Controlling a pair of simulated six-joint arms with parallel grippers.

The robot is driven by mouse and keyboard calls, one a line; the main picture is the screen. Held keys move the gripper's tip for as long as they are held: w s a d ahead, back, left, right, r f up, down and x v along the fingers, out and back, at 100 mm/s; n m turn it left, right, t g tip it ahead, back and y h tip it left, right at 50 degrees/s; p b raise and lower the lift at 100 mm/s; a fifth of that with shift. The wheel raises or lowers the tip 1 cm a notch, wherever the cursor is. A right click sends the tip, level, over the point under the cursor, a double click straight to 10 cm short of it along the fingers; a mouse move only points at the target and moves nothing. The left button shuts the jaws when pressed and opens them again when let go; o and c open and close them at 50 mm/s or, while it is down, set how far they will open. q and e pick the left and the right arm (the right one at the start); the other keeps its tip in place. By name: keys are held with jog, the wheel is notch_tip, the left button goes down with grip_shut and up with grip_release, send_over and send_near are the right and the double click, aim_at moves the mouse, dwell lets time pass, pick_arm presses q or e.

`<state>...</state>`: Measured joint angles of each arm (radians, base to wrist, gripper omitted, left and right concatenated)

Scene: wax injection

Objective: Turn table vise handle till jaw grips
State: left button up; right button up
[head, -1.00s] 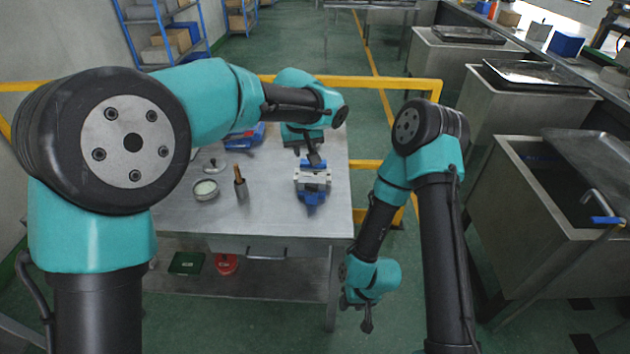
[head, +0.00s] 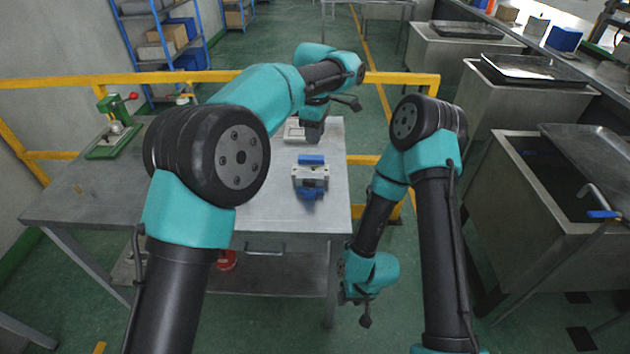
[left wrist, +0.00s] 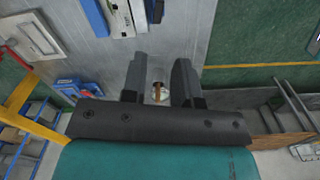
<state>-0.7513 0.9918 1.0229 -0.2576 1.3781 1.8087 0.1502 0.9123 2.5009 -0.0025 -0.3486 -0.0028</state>
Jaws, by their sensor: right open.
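The blue and grey table vise (head: 310,182) stands near the right edge of the metal table in the head view. Part of it shows at the top of the left wrist view (left wrist: 120,18). I cannot make out its handle or whether its jaw grips anything. My left gripper (head: 350,102) is raised beyond the vise, apart from it. In the left wrist view its two fingers (left wrist: 160,80) are spread, with a small pale round thing with a brown part (left wrist: 159,92) visible between them, too small to identify. My right gripper (head: 364,318) hangs open in front of the table's right side.
A green press with a red knob (head: 115,135) stands at the table's (head: 275,217) far left. A pale boxy thing (head: 294,130) lies behind the vise. Yellow railing (head: 400,79) runs behind the table, and metal tanks (head: 550,190) stand right.

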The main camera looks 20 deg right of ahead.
aim_at(315, 182)
pick_arm(q)
notch_tip(315, 182, down, 17)
jog(key=shift+f, duration=0.2)
dwell(0.7)
grip_shut()
